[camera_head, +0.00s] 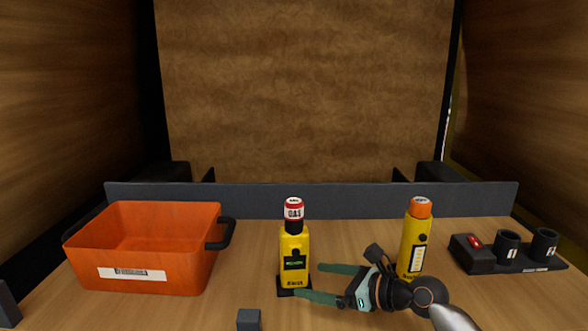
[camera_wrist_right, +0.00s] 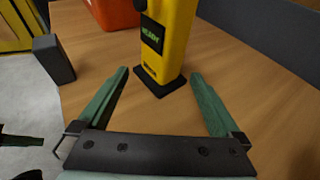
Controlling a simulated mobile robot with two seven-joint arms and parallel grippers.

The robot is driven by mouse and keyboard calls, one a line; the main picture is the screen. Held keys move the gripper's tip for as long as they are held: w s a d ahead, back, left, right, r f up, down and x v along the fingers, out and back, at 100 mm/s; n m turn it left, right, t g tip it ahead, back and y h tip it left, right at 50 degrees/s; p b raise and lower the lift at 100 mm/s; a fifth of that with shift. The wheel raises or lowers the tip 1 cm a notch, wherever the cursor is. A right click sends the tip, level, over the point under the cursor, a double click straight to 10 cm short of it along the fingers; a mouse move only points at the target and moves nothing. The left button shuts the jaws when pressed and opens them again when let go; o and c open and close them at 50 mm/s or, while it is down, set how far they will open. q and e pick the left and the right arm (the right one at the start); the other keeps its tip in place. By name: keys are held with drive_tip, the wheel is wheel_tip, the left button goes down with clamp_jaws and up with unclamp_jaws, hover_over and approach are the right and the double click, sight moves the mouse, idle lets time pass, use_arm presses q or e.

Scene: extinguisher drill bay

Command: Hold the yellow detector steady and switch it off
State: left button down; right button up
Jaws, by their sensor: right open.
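The yellow detector (camera_head: 294,258) stands upright on a dark base on the table, with a red-and-white cap lettered GAS and a small screen with green text. My right gripper (camera_head: 309,281) is open at its right, low near its base. In the right wrist view the detector (camera_wrist_right: 178,35) stands just beyond the fingertips (camera_wrist_right: 160,73), roughly between their lines; the jaws are not closed on it. Its cap is out of that frame. A dark green piece at the lower left of the wrist view may be my left gripper; its jaws cannot be made out.
An orange bin (camera_head: 145,255) with a black handle stands left. A yellow cylinder with an orange top (camera_head: 413,248) stands behind my right wrist. A black unit with a red switch and two numbered cups (camera_head: 507,250) is far right. A dark block (camera_head: 249,319) sits at the front edge.

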sight(306, 277)
drive_tip(key=shift+w+a+f+b, duration=0.4)
drive_tip(key=shift+a+f+b, duration=0.1)
drive_tip(key=shift+a, duration=0.15)
drive_tip(key=shift+w+a+p, duration=0.6)
drive_tip(key=shift+a+p, duration=0.2)
drive_tip(key=shift+p, duration=0.1)
drive_tip(key=shift+w+a+f, duration=0.15)
drive_tip(key=shift+w+a, duration=0.15)
drive_tip(key=shift+a, duration=0.15)
drive_tip(key=shift+w+a+f, duration=0.1)
drive_tip(key=shift+w+a, duration=0.05)
drive_tip(key=shift+a, duration=0.05)
use_arm(q)
drive_tip(key=shift+w+r, duration=0.2)
drive_tip(key=shift+w, duration=0.15)
use_arm(e)
drive_tip(key=shift+c, duration=0.2)
use_arm(q)
drive_tip(key=shift+s, duration=0.1)
use_arm(e)
drive_tip(key=c, duration=1)
use_arm(q)
drive_tip(key=shift+d, duration=0.1)
use_arm(e)
drive_tip(key=shift+f, duration=0.1)
